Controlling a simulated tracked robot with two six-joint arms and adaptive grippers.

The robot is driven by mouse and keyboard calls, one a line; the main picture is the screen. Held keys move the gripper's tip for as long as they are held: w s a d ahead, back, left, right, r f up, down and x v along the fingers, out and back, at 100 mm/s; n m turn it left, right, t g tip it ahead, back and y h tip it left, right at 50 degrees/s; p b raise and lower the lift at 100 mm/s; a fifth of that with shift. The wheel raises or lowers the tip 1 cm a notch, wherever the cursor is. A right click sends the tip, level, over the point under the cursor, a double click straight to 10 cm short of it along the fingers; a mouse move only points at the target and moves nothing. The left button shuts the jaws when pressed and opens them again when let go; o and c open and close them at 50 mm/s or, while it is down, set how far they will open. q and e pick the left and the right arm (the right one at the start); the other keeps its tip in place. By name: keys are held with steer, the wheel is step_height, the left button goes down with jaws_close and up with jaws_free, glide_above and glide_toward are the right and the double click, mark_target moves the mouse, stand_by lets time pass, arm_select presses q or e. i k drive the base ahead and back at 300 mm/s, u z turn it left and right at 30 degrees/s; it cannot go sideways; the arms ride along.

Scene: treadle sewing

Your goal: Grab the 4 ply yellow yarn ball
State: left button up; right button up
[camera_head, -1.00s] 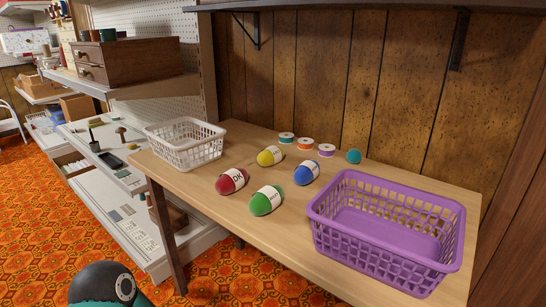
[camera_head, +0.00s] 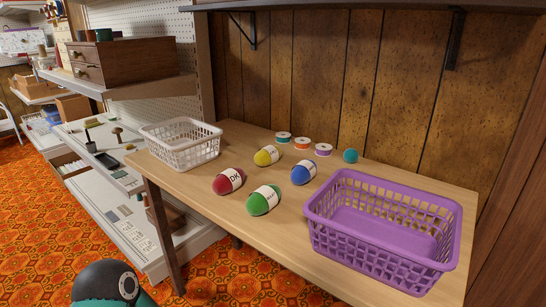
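The yellow yarn ball (camera_head: 263,157) with a white label band lies on the wooden table, toward the back between the white basket and the blue yarn ball (camera_head: 300,174). Its label text is too small to read. A red yarn ball (camera_head: 222,185) labelled "DK" lies in front of it to the left, and a green yarn ball (camera_head: 257,204) lies in front. Neither gripper shows; only a dark rounded part with teal, likely of my own arm, shows at the bottom left, away from the yarn.
A white basket (camera_head: 180,157) stands at the table's left end and a large purple basket (camera_head: 350,239) at its right. Thread spools (camera_head: 302,144) and a small teal ball (camera_head: 350,156) sit along the back. Shelves with a wooden drawer box (camera_head: 135,63) stand left.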

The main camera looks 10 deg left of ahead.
mark_target(268, 155)
steer(key=z, duration=0.65)
steer(key=k, duration=1.75)
steer(key=u, duration=0.9)
steer(key=i, duration=1.65)
steer(key=z, duration=0.05)
